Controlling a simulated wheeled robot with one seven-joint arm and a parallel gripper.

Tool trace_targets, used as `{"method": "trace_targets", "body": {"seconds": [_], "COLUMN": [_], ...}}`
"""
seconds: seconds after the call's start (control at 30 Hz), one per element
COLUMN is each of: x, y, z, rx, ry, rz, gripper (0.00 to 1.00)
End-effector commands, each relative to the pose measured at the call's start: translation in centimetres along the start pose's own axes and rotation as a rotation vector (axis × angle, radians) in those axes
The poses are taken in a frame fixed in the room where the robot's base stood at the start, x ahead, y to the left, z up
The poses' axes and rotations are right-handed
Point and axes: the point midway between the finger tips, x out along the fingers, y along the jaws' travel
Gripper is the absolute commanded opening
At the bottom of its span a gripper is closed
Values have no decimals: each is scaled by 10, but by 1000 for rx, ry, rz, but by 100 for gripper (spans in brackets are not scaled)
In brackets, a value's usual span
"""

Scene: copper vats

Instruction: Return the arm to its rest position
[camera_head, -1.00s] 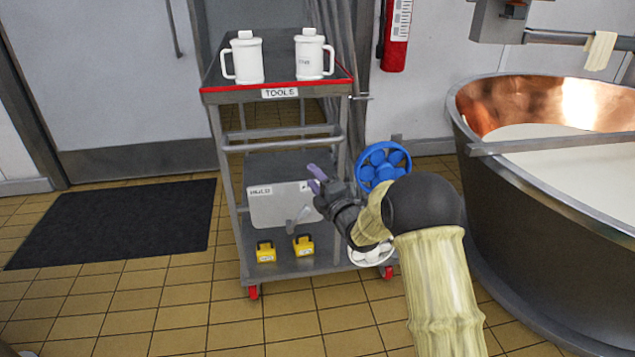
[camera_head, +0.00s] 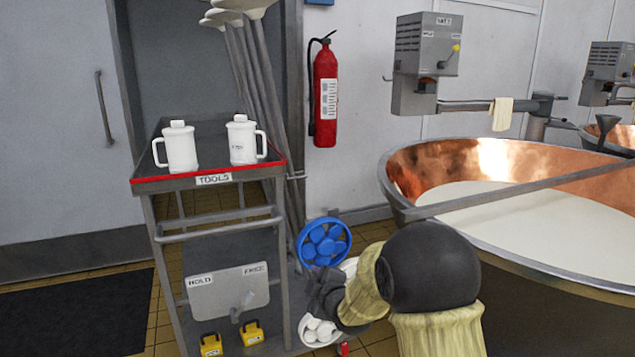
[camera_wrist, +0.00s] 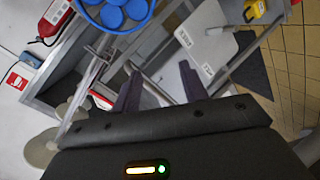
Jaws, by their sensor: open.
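My gripper (camera_head: 328,288) hangs in front of the tool cart's right side in the head view, with my arm bent behind it. Its fingers are hard to make out there. In the wrist view, my gripper (camera_wrist: 160,85) shows two dark fingers apart with nothing between them. The cart (camera_head: 213,179) has a red-edged top marked TOOLS. A grey board (camera_head: 227,292) marked HOLD and FREE, with a lever, is on the cart to the left of my gripper. It also shows beyond the fingers in the wrist view (camera_wrist: 205,50).
Two white jugs (camera_head: 180,148) (camera_head: 242,141) stand on the cart top. A blue round holder (camera_head: 324,243) is just above my gripper. Yellow padlock-like blocks (camera_head: 251,333) sit low on the cart. A copper vat (camera_head: 450,165) of white liquid stands right. A fire extinguisher (camera_head: 326,95) hangs behind.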

Motion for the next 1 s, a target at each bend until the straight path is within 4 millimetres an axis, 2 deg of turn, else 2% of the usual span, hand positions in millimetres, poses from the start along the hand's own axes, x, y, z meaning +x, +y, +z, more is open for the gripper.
{"method": "trace_targets", "body": {"seconds": [0.1, 0.2, 0.3, 0.4, 0.6, 0.8, 0.83, 1.0], "x": [-47, -91, -139, -184, -256, -315, -315, -321], "y": [-8, -24, -44, -65, -102, -133, -122, -101], "z": [39, 67, 88, 102, 111, 108, 103, 92], "rx": [227, 434, 638, 823, 1101, 1315, 1306, 1300], "ry": [-182, -344, -506, -655, -890, -1083, -1075, -1071], "rz": [-90, -153, -201, -232, -260, -268, -268, -270], "gripper": [43, 43, 43, 43, 43, 43, 43, 43]}}
